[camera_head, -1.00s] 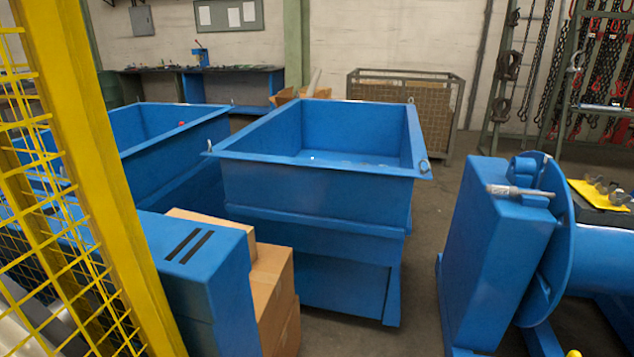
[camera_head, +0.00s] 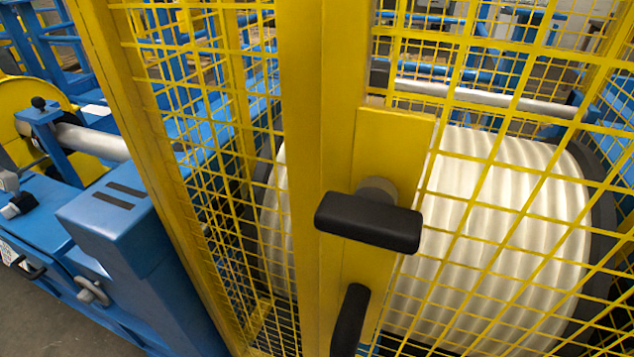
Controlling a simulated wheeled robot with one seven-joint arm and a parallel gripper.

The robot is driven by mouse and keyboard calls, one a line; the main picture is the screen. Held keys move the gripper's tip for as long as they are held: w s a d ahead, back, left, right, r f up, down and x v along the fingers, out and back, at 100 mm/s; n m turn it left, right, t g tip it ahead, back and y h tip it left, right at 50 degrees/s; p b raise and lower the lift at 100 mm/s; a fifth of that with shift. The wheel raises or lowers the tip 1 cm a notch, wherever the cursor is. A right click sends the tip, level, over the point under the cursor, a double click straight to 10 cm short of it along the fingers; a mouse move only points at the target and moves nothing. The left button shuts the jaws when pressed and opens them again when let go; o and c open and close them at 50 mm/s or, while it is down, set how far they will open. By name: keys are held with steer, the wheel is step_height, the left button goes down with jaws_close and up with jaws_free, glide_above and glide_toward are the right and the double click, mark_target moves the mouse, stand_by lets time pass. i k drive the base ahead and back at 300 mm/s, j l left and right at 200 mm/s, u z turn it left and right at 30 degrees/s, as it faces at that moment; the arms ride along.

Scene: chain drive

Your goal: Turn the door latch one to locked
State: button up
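The door latch (camera_head: 368,221) is a black bar handle on a short grey round hub. It sits on a yellow plate (camera_head: 385,150) fixed to the yellow mesh door beside a thick yellow post (camera_head: 312,130). The bar lies nearly horizontal in the picture, tilted slightly down to the right. Below it is a second black handle (camera_head: 349,318), upright and partly cut off by the lower edge. No locked or unlocked marking can be read. My gripper is not in view.
A large white ribbed drum (camera_head: 480,225) stands behind the yellow mesh (camera_head: 545,60). Blue machinery (camera_head: 130,230) with a grey roller (camera_head: 95,142) and a yellow disc is at left. A strip of grey floor (camera_head: 45,325) shows at lower left.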

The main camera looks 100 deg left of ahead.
mark_target(371, 216)
steer(key=l+u, duration=0.1)
steer(key=u, duration=1.4)
